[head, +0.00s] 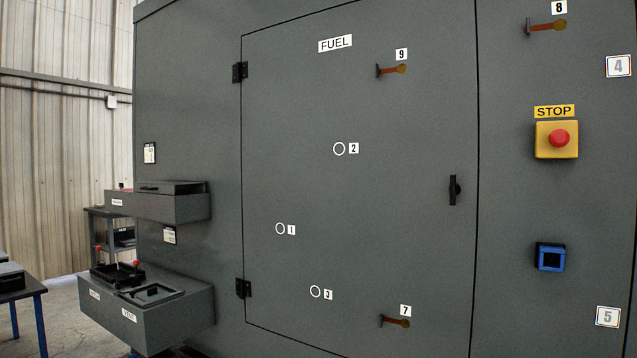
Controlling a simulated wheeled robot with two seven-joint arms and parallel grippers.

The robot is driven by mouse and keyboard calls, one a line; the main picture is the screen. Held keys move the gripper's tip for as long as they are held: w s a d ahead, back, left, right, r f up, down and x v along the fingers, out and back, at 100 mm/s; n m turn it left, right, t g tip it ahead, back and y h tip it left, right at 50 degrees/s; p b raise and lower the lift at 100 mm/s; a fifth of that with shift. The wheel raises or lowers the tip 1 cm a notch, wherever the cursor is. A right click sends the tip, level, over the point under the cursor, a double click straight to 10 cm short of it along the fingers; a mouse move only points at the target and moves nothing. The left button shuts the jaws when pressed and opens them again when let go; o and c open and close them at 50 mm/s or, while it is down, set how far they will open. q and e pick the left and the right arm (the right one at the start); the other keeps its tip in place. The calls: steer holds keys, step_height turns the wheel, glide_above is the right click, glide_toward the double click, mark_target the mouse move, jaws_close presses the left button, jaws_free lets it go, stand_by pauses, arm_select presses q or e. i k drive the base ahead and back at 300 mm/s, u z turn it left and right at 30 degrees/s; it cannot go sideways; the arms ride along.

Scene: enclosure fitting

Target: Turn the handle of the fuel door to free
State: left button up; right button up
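The fuel door (300,190) is a large grey panel with a FUEL label (335,43) near its top. It is closed, with two black hinges on its left edge. Its handle (453,190) is a small black piece near the right edge, at mid height, and it stands vertical. Neither of my grippers shows in the head view.
A yellow STOP box (556,140) with a red button and a blue square fitting (550,257) are right of the door. Orange-handled latches (393,70) carry number tags. Two grey shelf boxes (150,310) jut out at left. The space before the door looks clear.

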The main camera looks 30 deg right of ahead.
mark_target(453, 189)
steer(key=u, duration=0.25)
steer(key=i, duration=2.15)
steer(key=z, duration=1.45)
steer(key=i, duration=1.05)
steer(key=z, duration=1.05)
